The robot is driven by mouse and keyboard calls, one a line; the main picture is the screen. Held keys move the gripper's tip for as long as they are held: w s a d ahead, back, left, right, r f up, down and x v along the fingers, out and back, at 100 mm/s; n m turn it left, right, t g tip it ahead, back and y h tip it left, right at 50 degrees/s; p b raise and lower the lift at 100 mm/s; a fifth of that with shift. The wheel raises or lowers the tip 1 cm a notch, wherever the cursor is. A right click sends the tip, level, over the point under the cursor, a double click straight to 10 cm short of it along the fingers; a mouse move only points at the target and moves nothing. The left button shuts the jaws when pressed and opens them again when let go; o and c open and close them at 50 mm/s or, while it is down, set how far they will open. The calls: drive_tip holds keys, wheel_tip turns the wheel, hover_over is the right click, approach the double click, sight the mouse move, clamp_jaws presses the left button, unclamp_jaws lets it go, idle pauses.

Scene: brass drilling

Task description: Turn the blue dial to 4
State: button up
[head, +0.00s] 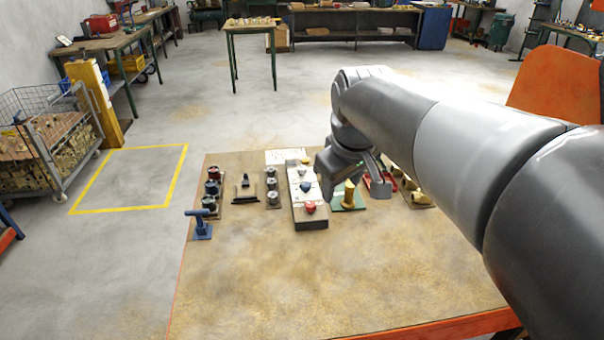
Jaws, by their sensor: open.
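A white panel on a dark block (309,223) lies on the workbench left of my gripper, with a few knobs in a column. The blue dial (305,186) sits in the middle of this panel, with a red dial (310,208) nearer to me. The dial's markings are too small to read, so I cannot tell its setting. My gripper (352,188) is open, pointing down just right of the panel, apart from the blue dial. A brass post (348,196) on a green plate (337,203) shows between or behind its fingers; I cannot tell whether they touch.
A blue T-handle (201,225), a stack of dark knobs (210,190), a slider plate (245,188) and grey knobs (272,187) stand to the left. A red-handled item (377,186) and brass parts (419,198) lie to the right. The workbench's near half (320,280) is clear.

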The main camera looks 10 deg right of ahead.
drive_tip(key=w+n+g, duration=0.1)
drive_tip(key=w+n, duration=0.2)
drive_tip(key=w, duration=0.6)
drive_tip(key=n+g, duration=0.3)
drive_tip(key=n, duration=0.6)
hover_over(306, 184)
wheel_tip(306, 184, down, 13)
wheel_tip(306, 184, down, 10)
drive_tip(key=shift+f, duration=0.2)
drive_tip(key=c, duration=1)
